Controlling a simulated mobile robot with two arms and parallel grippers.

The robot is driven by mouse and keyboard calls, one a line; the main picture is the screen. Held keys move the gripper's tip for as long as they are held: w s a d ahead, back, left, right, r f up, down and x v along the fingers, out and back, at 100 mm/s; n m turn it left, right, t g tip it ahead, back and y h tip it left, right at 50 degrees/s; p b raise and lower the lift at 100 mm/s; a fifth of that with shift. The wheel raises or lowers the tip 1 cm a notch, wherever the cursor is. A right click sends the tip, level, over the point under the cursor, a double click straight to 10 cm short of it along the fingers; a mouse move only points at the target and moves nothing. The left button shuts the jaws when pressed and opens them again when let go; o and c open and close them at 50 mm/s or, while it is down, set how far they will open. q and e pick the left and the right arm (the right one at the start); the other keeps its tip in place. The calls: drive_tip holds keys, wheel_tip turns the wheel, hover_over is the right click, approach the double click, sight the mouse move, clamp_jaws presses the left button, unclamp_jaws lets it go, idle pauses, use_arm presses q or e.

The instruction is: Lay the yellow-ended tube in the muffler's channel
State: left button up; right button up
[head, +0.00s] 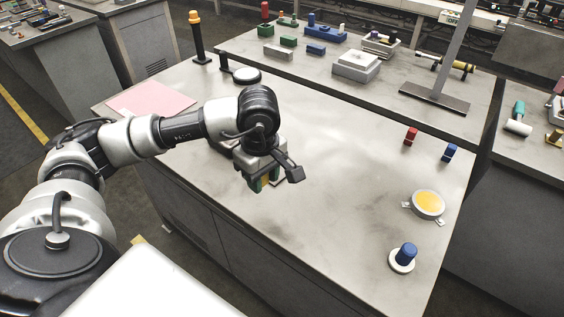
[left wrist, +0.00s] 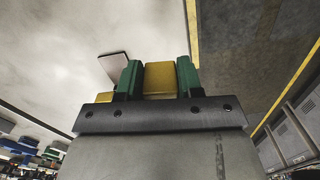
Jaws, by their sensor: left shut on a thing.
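My left gripper (head: 265,184) hangs above the front left part of the table, pointing down, with green fingers. In the left wrist view, the fingers (left wrist: 159,80) are shut on a yellow piece, the yellow-ended tube (left wrist: 159,76); another yellow bit shows left of the fingers. The rest of the tube is hidden by the gripper. A flat pale piece with a dark edge (left wrist: 115,66) lies beyond the fingers; its dark-edged parts also show beside the gripper in the head view. I cannot tell whether it is the muffler, and no channel is visible. My right gripper is out of view.
A pink sheet (head: 152,99) lies at the table's left. A black post with an orange top (head: 196,35) stands at the back left. Red and blue pieces, a yellow-faced disc (head: 428,204) and a blue knob (head: 405,254) stand at the right. The table's middle is clear.

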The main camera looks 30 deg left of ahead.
use_arm(q)
drive_tip(key=shift+w+a+r+n, duration=0.25)
drive_tip(key=shift+w+r+n, duration=0.05)
drive_tip(key=shift+r+n, duration=0.15)
drive_tip(key=shift+w+a, duration=0.15)
drive_tip(key=shift+w, duration=0.2)
drive_tip(key=w+a+f, duration=0.1)
drive_tip(key=w+f, duration=0.1)
drive_tip(key=w, duration=0.1)
drive_tip(key=w+a+f+p, duration=0.1)
drive_tip(key=w+f, duration=0.1)
drive_tip(key=w, duration=0.1)
drive_tip(key=w+a+f+p, duration=0.1)
drive_tip(key=w+f, duration=0.1)
drive_tip(key=w, duration=0.2)
drive_tip(key=shift+a+f, duration=0.2)
wheel_tip(320, 180, down, 4)
drive_tip(key=shift+r+p, duration=0.25)
drive_tip(key=shift+p, duration=0.5)
drive_tip(key=shift+f, duration=0.3)
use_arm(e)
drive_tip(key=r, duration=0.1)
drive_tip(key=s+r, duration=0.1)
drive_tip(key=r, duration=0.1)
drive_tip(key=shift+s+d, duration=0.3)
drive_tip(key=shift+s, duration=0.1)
use_arm(q)
drive_tip(key=shift+f, duration=0.1)
